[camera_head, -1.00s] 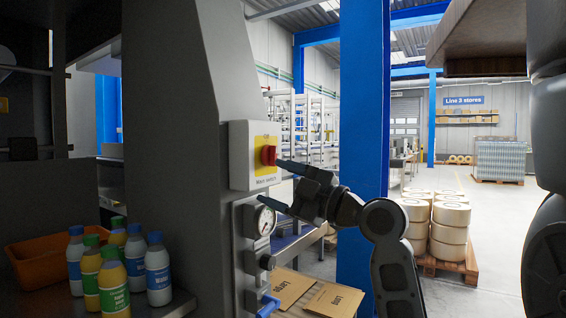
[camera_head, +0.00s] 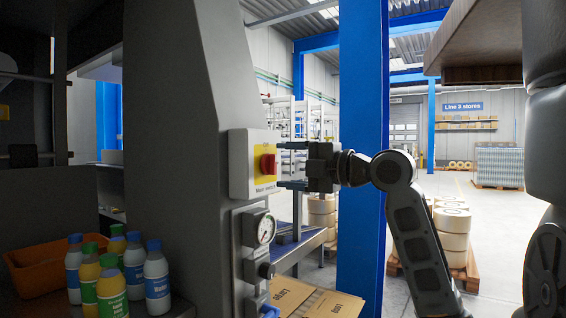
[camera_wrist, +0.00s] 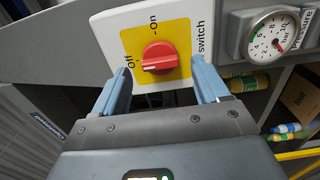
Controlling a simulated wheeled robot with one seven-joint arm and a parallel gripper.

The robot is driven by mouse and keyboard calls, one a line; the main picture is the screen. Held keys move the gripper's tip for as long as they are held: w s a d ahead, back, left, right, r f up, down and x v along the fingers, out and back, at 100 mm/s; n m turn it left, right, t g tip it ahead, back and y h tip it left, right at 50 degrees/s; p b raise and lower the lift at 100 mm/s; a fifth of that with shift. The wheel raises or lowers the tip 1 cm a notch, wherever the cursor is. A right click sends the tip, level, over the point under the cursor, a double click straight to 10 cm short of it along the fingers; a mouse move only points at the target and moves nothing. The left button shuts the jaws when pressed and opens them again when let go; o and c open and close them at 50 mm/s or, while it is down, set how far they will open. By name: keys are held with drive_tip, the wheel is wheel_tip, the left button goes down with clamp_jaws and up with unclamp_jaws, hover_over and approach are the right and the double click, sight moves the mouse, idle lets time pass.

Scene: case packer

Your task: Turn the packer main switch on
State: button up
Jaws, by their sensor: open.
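The main switch is a red rotary knob (camera_head: 268,164) on a yellow plate of a white box (camera_head: 239,165), fixed to the grey machine column. In the wrist view, the knob (camera_wrist: 160,58) has its white mark at the left, towards "Off"; "On" is printed above it. My gripper (camera_head: 280,165) is open, level with the switch and pointing at it. In the wrist view, the fingers of my gripper (camera_wrist: 160,68) stand either side of the knob, with gaps. I cannot tell whether the fingertips reach past its face.
A pressure gauge (camera_head: 264,228) and valve fittings sit just below the switch box. Several bottles (camera_head: 157,278) and an orange bin (camera_head: 36,268) stand at lower left. Cardboard (camera_head: 300,303) lies below the gauge. A blue pillar (camera_head: 362,60) rises behind my arm.

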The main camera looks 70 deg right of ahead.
drive_tip(key=shift+x, duration=0.8)
drive_tip(key=shift+c, duration=0.4)
drive_tip(key=c, duration=1)
